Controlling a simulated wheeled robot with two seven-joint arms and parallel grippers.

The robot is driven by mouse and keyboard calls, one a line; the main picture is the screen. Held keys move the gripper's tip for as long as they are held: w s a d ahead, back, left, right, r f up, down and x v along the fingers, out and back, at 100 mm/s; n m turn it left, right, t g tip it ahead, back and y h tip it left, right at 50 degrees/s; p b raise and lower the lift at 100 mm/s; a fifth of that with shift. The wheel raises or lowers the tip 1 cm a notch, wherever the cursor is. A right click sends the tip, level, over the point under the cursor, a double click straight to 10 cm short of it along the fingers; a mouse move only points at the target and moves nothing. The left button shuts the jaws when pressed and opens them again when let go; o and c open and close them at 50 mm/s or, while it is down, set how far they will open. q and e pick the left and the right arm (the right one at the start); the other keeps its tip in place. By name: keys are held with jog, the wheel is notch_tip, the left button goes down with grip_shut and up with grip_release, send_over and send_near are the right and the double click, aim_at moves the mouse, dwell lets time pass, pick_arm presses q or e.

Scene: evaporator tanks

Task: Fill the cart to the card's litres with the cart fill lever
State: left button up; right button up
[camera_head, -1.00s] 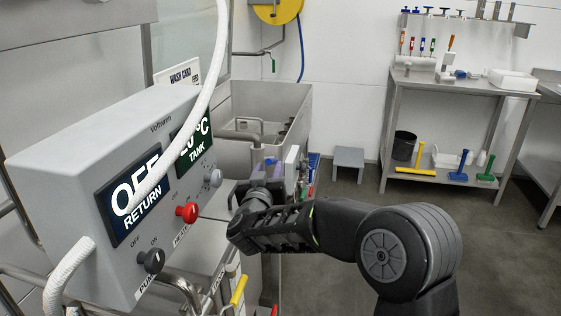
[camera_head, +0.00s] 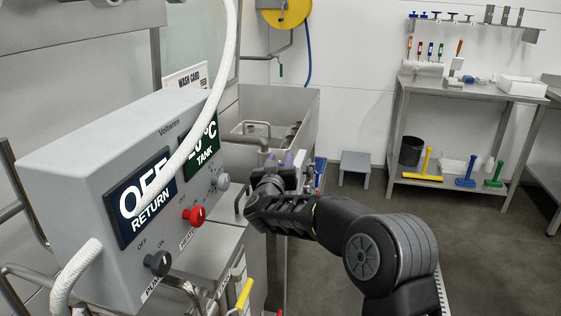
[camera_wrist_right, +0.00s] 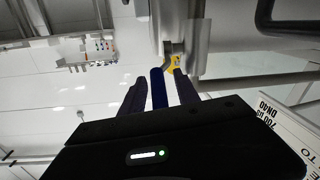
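My right gripper (camera_wrist_right: 160,78) has its two dark fingers apart, one on each side of a blue bar (camera_wrist_right: 159,90); small gaps show beside the bar. I cannot tell for sure that this bar is the cart fill lever. In the head view my right gripper (camera_head: 288,160) is partly hidden by its own wrist, beside the steel tank. The wash card (camera_head: 186,78) hangs behind the grey control box; its litres are not readable. No cart can be made out clearly. My left gripper is out of view.
A steel tank (camera_head: 285,105) stands behind.

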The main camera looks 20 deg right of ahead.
grip_shut()
dwell(1.4)
